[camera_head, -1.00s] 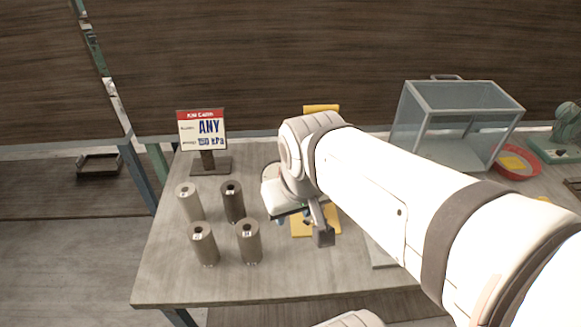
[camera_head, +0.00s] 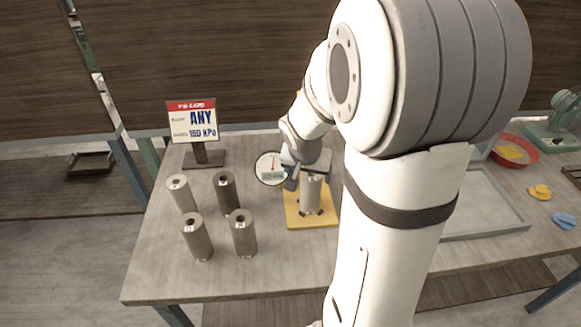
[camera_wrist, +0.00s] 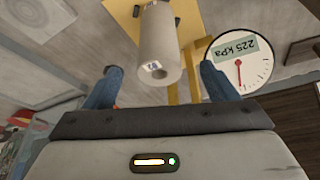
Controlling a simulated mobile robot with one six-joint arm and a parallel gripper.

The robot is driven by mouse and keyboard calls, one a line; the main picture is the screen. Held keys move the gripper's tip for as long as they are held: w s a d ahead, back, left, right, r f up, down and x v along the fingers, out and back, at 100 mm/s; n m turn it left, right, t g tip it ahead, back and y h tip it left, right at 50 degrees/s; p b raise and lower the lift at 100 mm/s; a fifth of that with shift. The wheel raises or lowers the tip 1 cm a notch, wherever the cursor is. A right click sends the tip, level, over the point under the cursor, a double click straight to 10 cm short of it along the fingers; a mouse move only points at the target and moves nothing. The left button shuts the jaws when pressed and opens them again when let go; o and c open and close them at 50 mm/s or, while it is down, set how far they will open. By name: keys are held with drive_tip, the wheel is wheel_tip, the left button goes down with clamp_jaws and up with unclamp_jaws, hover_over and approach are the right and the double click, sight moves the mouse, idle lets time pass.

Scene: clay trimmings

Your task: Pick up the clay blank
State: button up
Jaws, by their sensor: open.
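A grey clay blank (camera_head: 311,196), a hollow cylinder with a small label, stands upright on a yellow base (camera_head: 297,220) beside a round gauge (camera_head: 271,168). In the wrist view the blank (camera_wrist: 157,40) shows its holed end, and the gauge (camera_wrist: 238,62) reads 225 kPa. My gripper (camera_wrist: 160,72) is open, with blue fingers either side of the blank's holed end in the picture and gaps on both sides. In the head view my gripper (camera_head: 304,178) is at the top of the blank, partly hidden by my wrist. Several similar cylinders (camera_head: 196,237) stand on the table to the left.
A sign (camera_head: 192,122) reading ANY and 150 kPa stands at the back left of the table. A grey tray (camera_head: 488,205), a red dish (camera_head: 515,150), and yellow (camera_head: 540,192) and blue (camera_head: 564,221) pieces lie right.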

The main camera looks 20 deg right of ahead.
sight(311, 183)
drive_tip(key=x, duration=0.8)
drive_tip(key=shift+w+d, duration=0.25)
drive_tip(key=shift+d, duration=0.05)
drive_tip(key=shift+c, duration=0.5)
drive_tip(key=c, duration=1.4)
drive_tip(key=shift+c, duration=0.4)
drive_tip(key=shift+r, duration=0.15)
